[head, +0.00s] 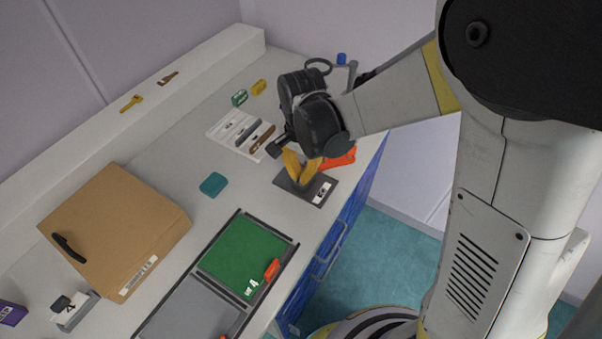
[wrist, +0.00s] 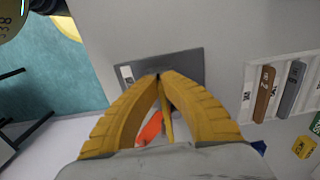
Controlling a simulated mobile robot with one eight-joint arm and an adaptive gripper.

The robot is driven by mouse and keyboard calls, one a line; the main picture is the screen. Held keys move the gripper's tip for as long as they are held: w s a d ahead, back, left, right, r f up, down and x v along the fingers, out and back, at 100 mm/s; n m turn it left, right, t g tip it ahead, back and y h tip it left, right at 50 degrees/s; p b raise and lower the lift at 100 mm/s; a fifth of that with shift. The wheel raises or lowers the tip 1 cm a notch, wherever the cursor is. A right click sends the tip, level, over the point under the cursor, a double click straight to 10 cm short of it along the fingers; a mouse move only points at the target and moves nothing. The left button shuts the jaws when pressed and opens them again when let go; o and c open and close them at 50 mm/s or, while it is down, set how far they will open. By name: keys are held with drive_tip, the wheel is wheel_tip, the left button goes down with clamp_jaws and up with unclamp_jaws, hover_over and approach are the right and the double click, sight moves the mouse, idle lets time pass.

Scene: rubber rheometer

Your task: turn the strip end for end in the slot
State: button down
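My gripper (head: 300,182) points down over a small dark grey plate (head: 319,191) with a white label near the table's front edge. In the wrist view, its yellow fingers (wrist: 160,76) lean together and their tips meet over the plate (wrist: 190,64). A thin ochre sliver (wrist: 168,125) shows between the fingers; I cannot tell if it is a held strip or part of a finger. A white slotted tray (head: 217,131) lies left of the gripper with several strips. A brown strip (wrist: 264,92) and a grey strip (wrist: 290,88) lie side by side in it.
An orange-red object (head: 340,159) lies close to the gripper. A teal block (head: 213,184), a cardboard box (head: 115,225) and a green mat (head: 240,255) stand nearer on the bench. Small green (head: 239,98) and yellow (head: 259,87) blocks sit behind the tray. Bench between tray and teal block is clear.

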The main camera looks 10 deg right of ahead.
drive_tip(key=shift+f, duration=0.25)
drive_tip(key=c, duration=2.1)
unclamp_jaws()
drive_tip(key=o, duration=0.6)
drive_tip(key=shift+c, duration=0.2)
wheel_tip(320, 180, up, 12)
drive_tip(key=shift+d, duration=0.1)
drive_tip(key=s+d+r+n+t, duration=0.3)
drive_tip(key=s+d+n+t, duration=0.4)
drive_tip(key=s+d, duration=0.3)
drive_tip(key=d, duration=0.3)
drive_tip(key=shift+s+d+r+n, duration=0.2)
drive_tip(key=shift+s+n, duration=0.1)
drive_tip(key=shift+s, duration=0.1)
